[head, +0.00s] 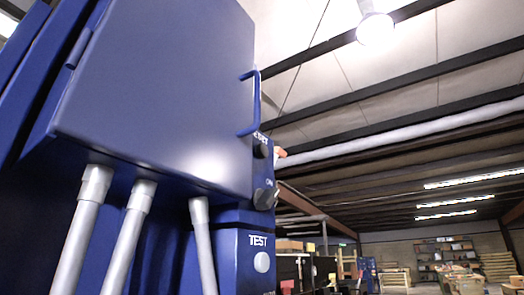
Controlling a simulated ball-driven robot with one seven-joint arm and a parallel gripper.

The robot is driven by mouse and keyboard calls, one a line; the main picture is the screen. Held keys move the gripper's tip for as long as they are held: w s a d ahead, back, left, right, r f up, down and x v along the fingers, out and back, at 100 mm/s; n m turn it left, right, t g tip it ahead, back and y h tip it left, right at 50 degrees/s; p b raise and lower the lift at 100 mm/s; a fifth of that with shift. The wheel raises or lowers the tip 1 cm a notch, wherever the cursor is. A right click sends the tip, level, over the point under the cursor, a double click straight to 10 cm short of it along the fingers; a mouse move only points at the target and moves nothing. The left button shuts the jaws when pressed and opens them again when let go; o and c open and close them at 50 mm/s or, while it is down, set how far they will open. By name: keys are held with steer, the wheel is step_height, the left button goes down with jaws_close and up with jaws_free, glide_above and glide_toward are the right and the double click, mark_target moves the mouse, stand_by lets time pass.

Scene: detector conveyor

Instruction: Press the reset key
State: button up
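A narrow blue control panel stands just right of a large blue cabinet. Its top label, partly hidden by the cabinet's edge, seems to read RESET, and a dark round key (261,151) sits under it. This reset key is seen at a steep angle and partly covered. A dark rotary knob (266,198) is below it. Lower down, a pale round button (262,262) sits under the label TEST. My gripper is not in view, and nothing is seen touching the reset key.
The blue cabinet (160,90) fills the left, with a protruding blue handle (252,100) near the panel. Several grey conduits (75,240) run down from its underside. A small orange thing (281,153) shows beside the reset key. Shelves (445,252) and stacked goods stand far back right.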

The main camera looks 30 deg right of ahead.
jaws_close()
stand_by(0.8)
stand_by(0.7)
